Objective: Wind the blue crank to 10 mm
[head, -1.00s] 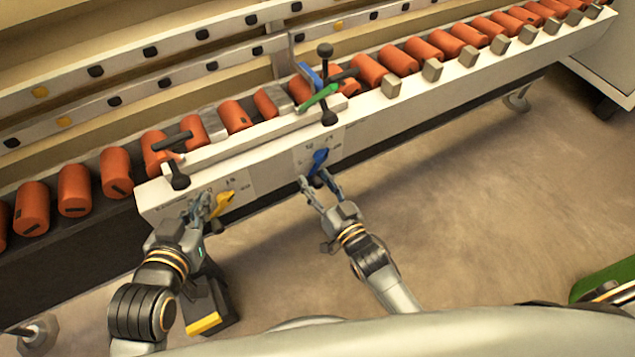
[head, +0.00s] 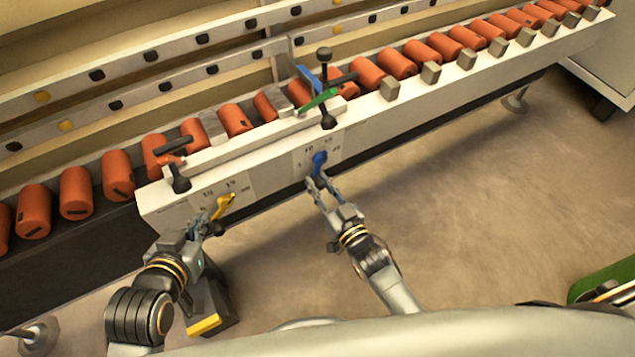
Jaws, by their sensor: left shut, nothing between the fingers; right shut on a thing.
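The blue crank (head: 319,161) sits on a pale dial plate (head: 334,152) on the front face of the long rail. Its blue arm stands roughly upright below the printed numbers; the 10 mark is up and left of it. The exact setting is too small to read. My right gripper (head: 317,182) is shut on the crank's lower end, which its fingers partly hide. My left gripper (head: 203,222) is shut and empty, just left of and below the yellow crank (head: 222,206) on the other dial plate (head: 206,195).
Several orange rollers (head: 235,119) line the conveyor behind the rail (head: 250,150). Black-knobbed clamps, one with a green lever (head: 318,101), rise above the rail. A yellow-and-black foot (head: 205,325) stands low at left. The floor (head: 440,220) at right is open.

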